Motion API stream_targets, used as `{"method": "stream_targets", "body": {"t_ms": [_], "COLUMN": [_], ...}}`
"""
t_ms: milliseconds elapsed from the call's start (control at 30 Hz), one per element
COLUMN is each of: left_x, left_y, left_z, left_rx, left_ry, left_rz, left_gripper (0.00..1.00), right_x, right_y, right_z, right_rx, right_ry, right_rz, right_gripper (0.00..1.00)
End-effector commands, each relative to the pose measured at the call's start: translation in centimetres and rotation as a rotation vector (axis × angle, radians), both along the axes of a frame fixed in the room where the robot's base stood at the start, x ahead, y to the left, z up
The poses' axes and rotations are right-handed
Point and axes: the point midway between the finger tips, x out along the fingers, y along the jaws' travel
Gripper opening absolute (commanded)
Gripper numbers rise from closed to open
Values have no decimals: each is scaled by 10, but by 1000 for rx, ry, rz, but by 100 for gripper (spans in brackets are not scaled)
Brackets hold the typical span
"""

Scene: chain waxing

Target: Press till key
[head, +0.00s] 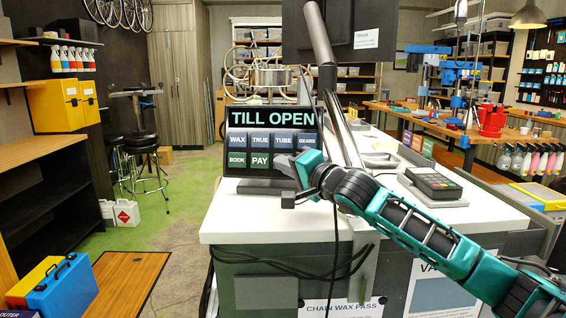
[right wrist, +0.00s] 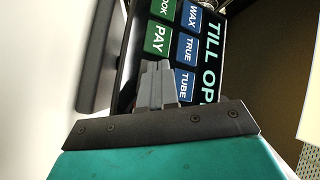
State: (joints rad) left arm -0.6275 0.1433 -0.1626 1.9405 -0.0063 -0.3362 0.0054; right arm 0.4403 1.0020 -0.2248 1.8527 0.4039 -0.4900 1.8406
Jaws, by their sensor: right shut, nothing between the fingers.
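The till screen (head: 270,140) stands on the white counter and reads "TILL OPEN". Its upper row of keys reads WAX, TRUE, TUBE and GEARS; below are a green BOOK key (head: 237,160) and a green PAY key (head: 260,160). My right gripper (head: 283,163) is shut and empty, its tips in front of the screen just right of PAY. In the right wrist view the shut fingers (right wrist: 156,82) point at the screen beside the PAY key (right wrist: 159,39) and the TUBE key (right wrist: 183,85). Whether they touch the screen I cannot tell. My left gripper is out of view.
Black cables hang at the counter's front.

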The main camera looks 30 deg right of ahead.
Motion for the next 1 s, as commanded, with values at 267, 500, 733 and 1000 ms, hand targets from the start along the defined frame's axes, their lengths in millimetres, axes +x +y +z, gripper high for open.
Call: {"method": "stream_targets", "body": {"t_ms": [267,500,733,1000], "left_x": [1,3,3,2], "left_y": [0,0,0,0], "left_z": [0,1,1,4], "left_rx": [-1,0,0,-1], "left_ry": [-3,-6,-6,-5], "left_rz": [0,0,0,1], "left_gripper": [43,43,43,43], "right_x": [-6,-8,-25,-41], "right_y": [4,7,21,34], "right_z": [2,3,9,15], "right_rx": [0,1,1,1], "right_ry": [0,0,0,0], "right_rz": [0,1,2,1], "right_gripper": [0,0,0,0]}}
